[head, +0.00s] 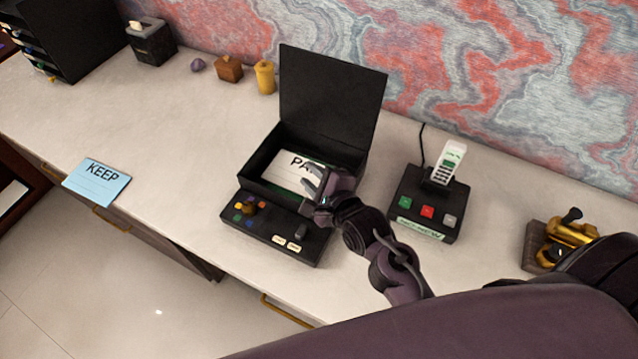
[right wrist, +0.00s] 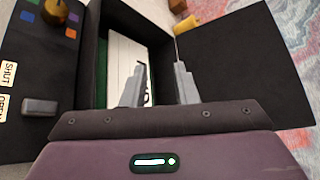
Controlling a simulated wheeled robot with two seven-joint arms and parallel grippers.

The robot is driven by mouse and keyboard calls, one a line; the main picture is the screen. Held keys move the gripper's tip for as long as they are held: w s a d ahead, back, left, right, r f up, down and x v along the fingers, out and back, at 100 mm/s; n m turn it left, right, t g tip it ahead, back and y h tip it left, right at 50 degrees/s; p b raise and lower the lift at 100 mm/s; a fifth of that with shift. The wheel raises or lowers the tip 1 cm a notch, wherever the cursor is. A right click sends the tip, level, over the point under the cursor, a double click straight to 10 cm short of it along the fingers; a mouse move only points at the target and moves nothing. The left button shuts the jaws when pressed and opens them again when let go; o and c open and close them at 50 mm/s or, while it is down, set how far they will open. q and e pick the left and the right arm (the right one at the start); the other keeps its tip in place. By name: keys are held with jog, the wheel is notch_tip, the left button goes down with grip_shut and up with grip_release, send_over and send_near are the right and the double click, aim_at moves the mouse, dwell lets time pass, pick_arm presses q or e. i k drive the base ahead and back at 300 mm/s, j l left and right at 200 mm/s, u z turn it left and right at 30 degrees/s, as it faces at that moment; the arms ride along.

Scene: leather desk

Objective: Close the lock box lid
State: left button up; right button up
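The black lock box (head: 262,162) stands on the desk with its lid (head: 332,95) raised upright at the back. A white card (head: 291,178) lies inside, its lettering partly hidden by my gripper. The front panel (head: 262,226) has a gold dial, coloured squares and a grey switch beside labels reading SHUT and OPEN in the right wrist view (right wrist: 40,106). My right gripper (head: 316,180) is over the box's right part. Its fingers (right wrist: 160,78) are apart with nothing between them; the inner face of the lid (right wrist: 245,60) is just to their right there. My left gripper is out of view.
A telephone on a black base (head: 425,205) stands right of the box, with a brass device (head: 562,242) farther right. A yellow candle-like object (head: 265,77) and a wooden block (head: 229,69) stand behind left. A blue KEEP card (head: 97,183) lies left. The desk between is clear.

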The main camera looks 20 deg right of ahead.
aim_at(340, 101)
jog(key=k+j, duration=0.2)
jog(key=k, duration=0.3)
jog(key=k+j, duration=0.25)
jog(key=k, duration=0.2)
